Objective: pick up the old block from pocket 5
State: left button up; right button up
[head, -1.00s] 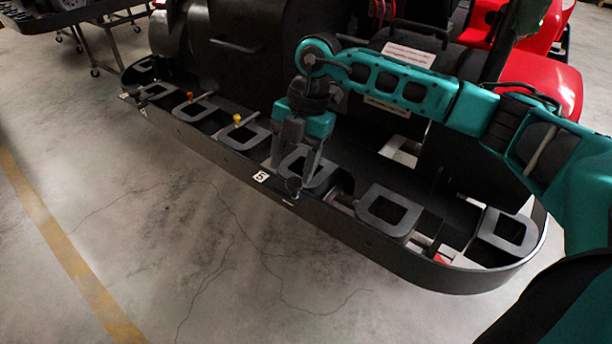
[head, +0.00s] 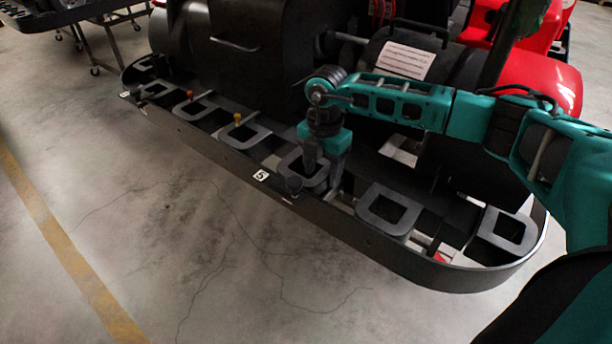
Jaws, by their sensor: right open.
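The white label 5 (head: 261,175) is on the front rim of the long black tray (head: 215,155). Behind and right of it is a grey square-framed pocket (head: 288,163), which I take as pocket 5. My right gripper (head: 321,182) points down over this pocket, its two fingers apart with the tips at or inside the frame. I cannot tell whether they touch anything. No old block can be made out; the fingers hide part of the opening. A small dark round piece (head: 293,185) is at the pocket's front edge. My left gripper is not in view.
Similar grey frames lie along the tray, one (head: 389,210) to the right. A yellow-topped peg (head: 238,119) and a red-topped peg (head: 190,96) stand to the left. The kart's black bodywork (head: 240,60) rises behind. The concrete floor in front is clear.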

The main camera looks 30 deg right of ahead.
jog(key=shift+f, duration=1.35)
jog(key=shift+c, duration=0.4)
grip_shut()
jog(key=shift+w+r, duration=0.1)
jog(key=shift+w, duration=0.05)
